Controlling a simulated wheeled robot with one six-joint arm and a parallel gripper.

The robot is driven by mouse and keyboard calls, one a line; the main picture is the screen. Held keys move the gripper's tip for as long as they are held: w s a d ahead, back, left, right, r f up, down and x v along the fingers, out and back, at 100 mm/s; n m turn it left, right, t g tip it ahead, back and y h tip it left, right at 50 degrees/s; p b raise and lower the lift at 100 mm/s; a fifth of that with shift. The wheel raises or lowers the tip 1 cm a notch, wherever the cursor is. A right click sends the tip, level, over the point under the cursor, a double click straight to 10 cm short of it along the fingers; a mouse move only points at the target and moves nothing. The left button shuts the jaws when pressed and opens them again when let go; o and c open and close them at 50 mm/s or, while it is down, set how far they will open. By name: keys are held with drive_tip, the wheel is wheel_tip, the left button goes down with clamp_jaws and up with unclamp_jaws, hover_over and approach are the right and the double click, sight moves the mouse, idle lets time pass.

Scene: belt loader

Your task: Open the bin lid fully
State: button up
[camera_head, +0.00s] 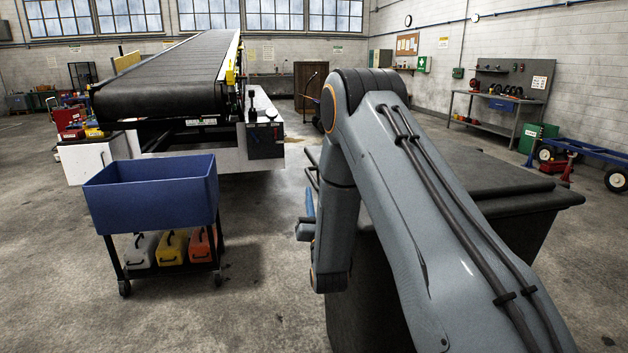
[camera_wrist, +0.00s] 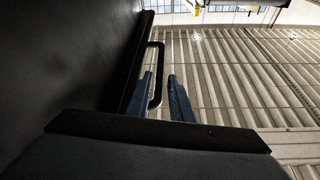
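The dark grey bin (camera_head: 368,300) stands at the right in the head view, largely hidden behind my arm. Its flat lid (camera_head: 475,168) lies across the top and looks closed. A dark bar handle (camera_head: 311,176) sticks out from the lid's left edge; it also shows in the wrist view (camera_wrist: 158,76), beside a dark panel. My gripper (camera_head: 306,218) is at the bin's left side, just below the handle. In the wrist view, the two blue fingers (camera_wrist: 163,98) are apart, with the handle bar appearing between them, nearer the left finger. Contact cannot be told.
A blue cart (camera_head: 150,197) with several cases (camera_head: 172,248) on its lower shelf stands to the left. A belt loader (camera_head: 175,75) is behind it. Clear floor (camera_head: 265,270) lies between cart and bin. A workbench (camera_head: 490,115) and blue trolley (camera_head: 590,157) stand at the far right.

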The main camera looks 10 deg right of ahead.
sight(312, 177)
drive_tip(key=p+x, duration=0.1)
drive_tip(key=x, duration=0.6)
drive_tip(key=shift+w, duration=0.25)
clamp_jaws()
drive_tip(key=shift+r, duration=0.1)
